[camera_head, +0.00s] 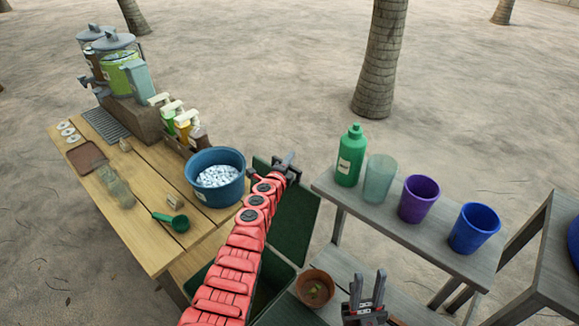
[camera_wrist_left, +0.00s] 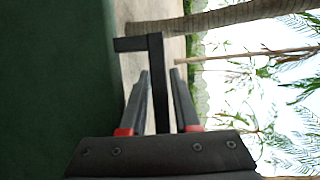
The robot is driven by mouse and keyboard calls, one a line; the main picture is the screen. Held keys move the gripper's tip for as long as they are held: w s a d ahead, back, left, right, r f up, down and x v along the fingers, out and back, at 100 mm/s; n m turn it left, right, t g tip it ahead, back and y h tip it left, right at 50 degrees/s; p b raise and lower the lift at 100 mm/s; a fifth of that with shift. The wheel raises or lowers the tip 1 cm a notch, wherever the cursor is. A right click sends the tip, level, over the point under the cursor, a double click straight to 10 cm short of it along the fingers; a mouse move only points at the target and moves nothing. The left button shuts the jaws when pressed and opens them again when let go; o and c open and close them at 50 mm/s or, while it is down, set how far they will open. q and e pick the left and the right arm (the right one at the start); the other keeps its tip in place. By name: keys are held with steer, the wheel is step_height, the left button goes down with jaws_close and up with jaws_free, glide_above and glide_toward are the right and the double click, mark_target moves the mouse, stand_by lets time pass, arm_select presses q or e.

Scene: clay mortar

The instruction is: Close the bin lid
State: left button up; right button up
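The dark green bin (camera_head: 265,284) stands between the tables at the bottom middle of the head view, partly hidden by my left arm. Its lid (camera_head: 295,222) is raised, tilted up at the back. The lid also fills the left side of the left wrist view (camera_wrist_left: 50,90). My left gripper (camera_head: 288,163) is at the raised lid's upper edge. In the wrist view a dark bent bar (camera_wrist_left: 156,60), apparently a handle on the lid, lies between its fingers, with gaps beside it. Contact cannot be told. My right gripper (camera_head: 368,287) is open and empty, fingers upward, right of the bin.
A blue tub of ice (camera_head: 216,177) stands on the wooden table (camera_head: 150,220) left of the lid. A green bottle (camera_head: 350,155) and several cups stand on the grey bench (camera_head: 410,235) to the right. A brown pot (camera_head: 314,288) sits beside the bin.

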arm_select(q)
jaws_close()
stand_by(1.5)
